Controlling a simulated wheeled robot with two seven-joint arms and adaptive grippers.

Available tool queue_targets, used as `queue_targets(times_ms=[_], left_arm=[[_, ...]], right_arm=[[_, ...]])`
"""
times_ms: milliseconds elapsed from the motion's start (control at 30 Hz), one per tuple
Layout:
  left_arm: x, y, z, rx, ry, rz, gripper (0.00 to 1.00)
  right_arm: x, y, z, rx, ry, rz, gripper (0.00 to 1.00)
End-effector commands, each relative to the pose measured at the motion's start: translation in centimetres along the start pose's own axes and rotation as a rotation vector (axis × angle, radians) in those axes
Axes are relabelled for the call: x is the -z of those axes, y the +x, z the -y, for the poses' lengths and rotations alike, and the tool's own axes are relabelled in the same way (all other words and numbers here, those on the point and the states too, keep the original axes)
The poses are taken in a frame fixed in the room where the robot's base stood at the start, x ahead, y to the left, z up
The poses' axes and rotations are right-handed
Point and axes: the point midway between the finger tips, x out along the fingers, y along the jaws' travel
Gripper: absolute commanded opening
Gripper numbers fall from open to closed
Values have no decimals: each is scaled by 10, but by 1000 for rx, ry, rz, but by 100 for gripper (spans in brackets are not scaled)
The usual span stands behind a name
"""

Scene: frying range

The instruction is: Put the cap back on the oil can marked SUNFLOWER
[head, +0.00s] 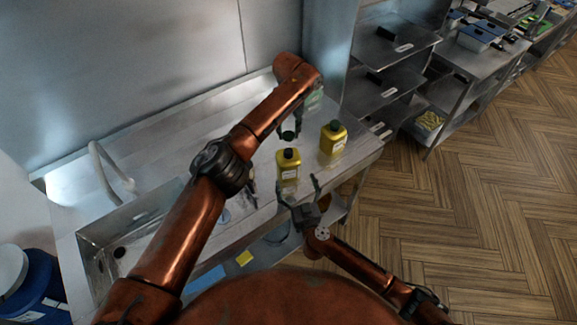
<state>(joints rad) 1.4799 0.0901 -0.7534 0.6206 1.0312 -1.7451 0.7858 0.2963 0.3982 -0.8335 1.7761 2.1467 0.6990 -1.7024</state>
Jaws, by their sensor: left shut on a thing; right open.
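Two yellow oil cans with white labels stand upright on the steel counter (215,120). The nearer can (288,172) shows a dark top that looks like an open mouth. The farther can (332,143), to its right, has a dark green cap on. The label words are too small to read, so I cannot tell which says SUNFLOWER. My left gripper (289,132) points down above and behind the nearer can, shut on a small dark green cap (289,135), apart from the can. My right gripper (298,187) is open and empty, just in front of the nearer can.
A sink (120,250) with a pale faucet (108,168) is at the left. Steel shelves (385,85) stand beyond the counter's right end. Some small items by the sink are partly covered by my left arm.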

Motion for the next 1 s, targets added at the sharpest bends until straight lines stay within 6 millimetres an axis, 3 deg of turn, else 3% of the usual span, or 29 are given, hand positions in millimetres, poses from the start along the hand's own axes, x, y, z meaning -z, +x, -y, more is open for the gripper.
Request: queue_targets(times_ms=[600,1000], left_arm=[[0,0,0,0,0,0,24],[0,0,0,0,0,0,24]], right_arm=[[1,100,0,0,0,-2,88],[1,115,0,1,1,-1,88]])
